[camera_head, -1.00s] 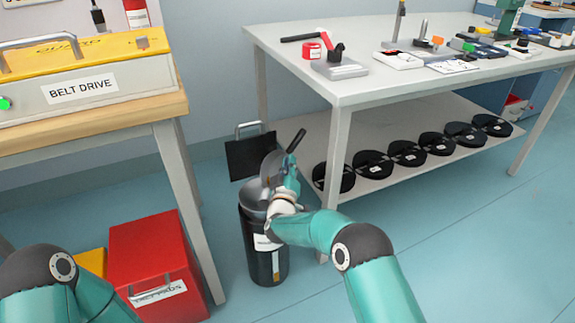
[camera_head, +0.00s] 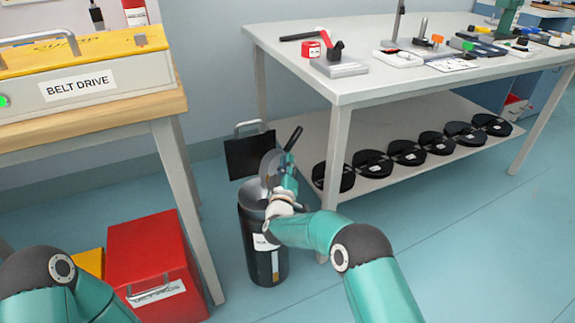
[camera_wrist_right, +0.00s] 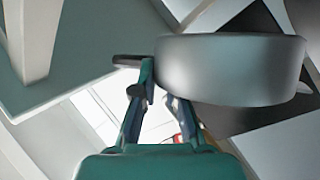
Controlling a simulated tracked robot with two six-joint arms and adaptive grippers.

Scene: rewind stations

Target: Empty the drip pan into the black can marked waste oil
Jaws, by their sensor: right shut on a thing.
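The drip pan (camera_head: 268,170) is a round grey metal pan with a black handle (camera_head: 294,138). It is tipped steeply on its edge over the mouth of the black can. The pan's smooth grey side fills much of the right wrist view (camera_wrist_right: 230,70). My right gripper (camera_head: 287,168) is shut on the drip pan at its handle side; the fingers also show in the right wrist view (camera_wrist_right: 158,82). The black can (camera_head: 264,262) stands upright on the floor with a pale funnel-like mouth; my wrist partly covers its white label. Any oil is not visible. My left gripper is out of view.
A grey bench (camera_head: 340,92) with a lower shelf of black discs (camera_head: 407,153) stands close on the right. A wooden table (camera_head: 95,128) with the belt drive and a red box (camera_head: 155,265) are on the left. A dark panel (camera_head: 250,156) is behind the can.

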